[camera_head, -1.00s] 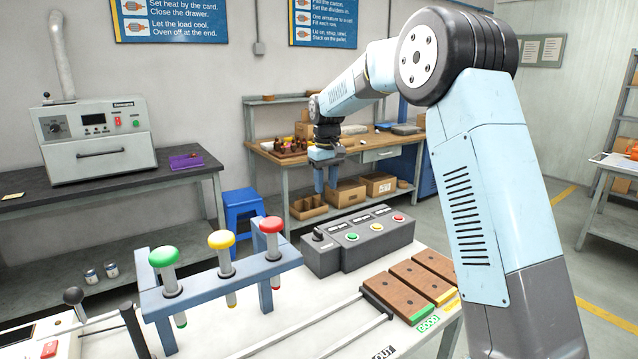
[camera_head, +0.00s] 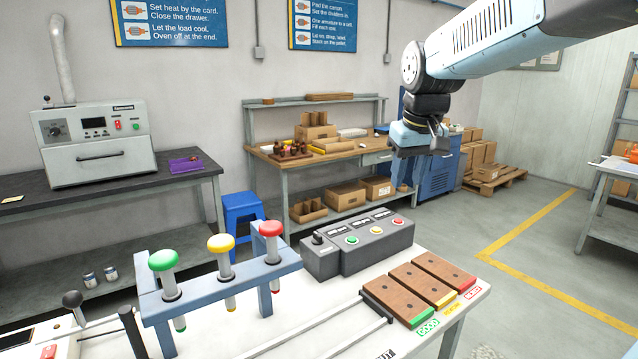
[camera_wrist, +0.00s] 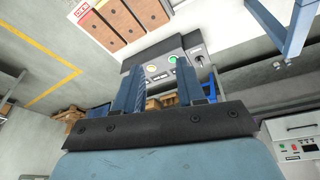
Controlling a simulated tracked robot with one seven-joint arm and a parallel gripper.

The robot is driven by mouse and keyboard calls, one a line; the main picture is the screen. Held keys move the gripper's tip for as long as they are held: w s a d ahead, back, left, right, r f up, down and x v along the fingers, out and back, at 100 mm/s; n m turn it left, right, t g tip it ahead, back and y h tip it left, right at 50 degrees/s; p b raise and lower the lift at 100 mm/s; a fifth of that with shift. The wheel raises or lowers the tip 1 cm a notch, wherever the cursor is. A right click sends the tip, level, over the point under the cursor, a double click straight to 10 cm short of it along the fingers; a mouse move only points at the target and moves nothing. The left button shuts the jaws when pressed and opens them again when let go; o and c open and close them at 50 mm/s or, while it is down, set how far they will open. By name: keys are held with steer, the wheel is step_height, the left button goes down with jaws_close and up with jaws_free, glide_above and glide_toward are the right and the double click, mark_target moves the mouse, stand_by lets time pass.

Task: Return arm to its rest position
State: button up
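My gripper (camera_head: 407,172) hangs at the upper right in the head view, fingers down, in front of the blue cabinet and the workbench's right end. In the wrist view my gripper (camera_wrist: 161,74) shows two blue fingers standing apart with nothing between them. It is open and empty, clear of every surface. My forearm reaches in from the upper right in the head view.
The near table (camera_head: 300,335) carries a grey button box (camera_head: 362,245), brown blocks (camera_head: 420,285) and a blue rack (camera_head: 215,285) with coloured knobs. An oven (camera_head: 97,140) stands left. A workbench (camera_head: 345,152) holds small parts. Floor at right is open.

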steer(key=s+d+f+m+t, duration=0.1)
steer(key=s+d+f, duration=0.1)
steer(key=s, duration=0.7)
steer(key=s+d+f+m+t, duration=0.1)
steer(key=s+d+f, duration=0.2)
steer(key=s, duration=0.6)
steer(key=shift+s+d+f+m, duration=0.15)
steer(key=shift+s+d+m, duration=0.05)
steer(key=shift+d+m, duration=0.2)
